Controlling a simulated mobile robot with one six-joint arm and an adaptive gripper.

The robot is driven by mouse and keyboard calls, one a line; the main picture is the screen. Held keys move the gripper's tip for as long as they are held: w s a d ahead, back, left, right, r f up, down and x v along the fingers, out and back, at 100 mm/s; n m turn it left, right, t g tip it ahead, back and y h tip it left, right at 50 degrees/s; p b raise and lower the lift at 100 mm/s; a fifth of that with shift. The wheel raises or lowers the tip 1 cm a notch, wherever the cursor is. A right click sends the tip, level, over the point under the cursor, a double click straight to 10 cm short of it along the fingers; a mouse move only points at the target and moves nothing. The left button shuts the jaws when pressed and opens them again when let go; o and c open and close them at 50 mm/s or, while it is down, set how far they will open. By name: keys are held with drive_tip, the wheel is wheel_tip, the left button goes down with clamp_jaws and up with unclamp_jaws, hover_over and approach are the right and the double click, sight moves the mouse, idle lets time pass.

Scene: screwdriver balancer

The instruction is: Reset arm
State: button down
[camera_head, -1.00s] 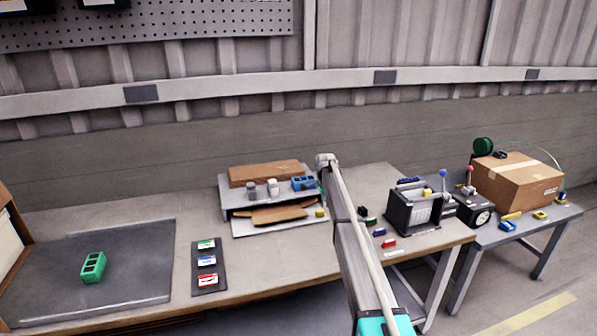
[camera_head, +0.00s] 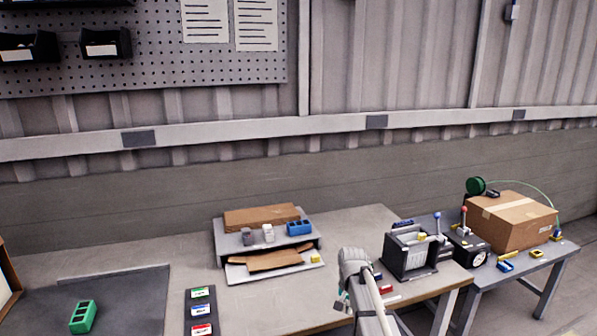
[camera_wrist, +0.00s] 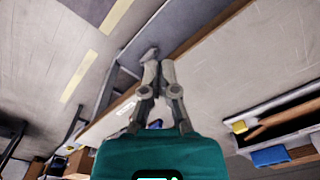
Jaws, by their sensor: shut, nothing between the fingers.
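My arm shows at the bottom of the head view, its grey joint (camera_head: 356,262) in front of the workbench's front edge. What looks like the tip of my gripper (camera_head: 342,302) hangs just left of that joint, small and partly hidden. In the wrist view my gripper (camera_wrist: 160,66) reaches out from its teal body with the two grey fingers together. No object shows between them. The floor and a long bench edge lie behind the fingers in that view.
A grey fixture (camera_head: 408,255) stands right of my arm. A cardboard box (camera_head: 512,222) sits on a side table. Open floor lies at lower right.

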drive_tip(key=s+d+r+n+p, duration=0.1)
drive_tip(key=s+n, duration=0.4)
drive_tip(key=s, duration=1.4)
drive_tip(key=shift+d+r, duration=0.2)
drive_tip(key=shift+d, duration=0.25)
drive_tip(key=shift+w, duration=0.1)
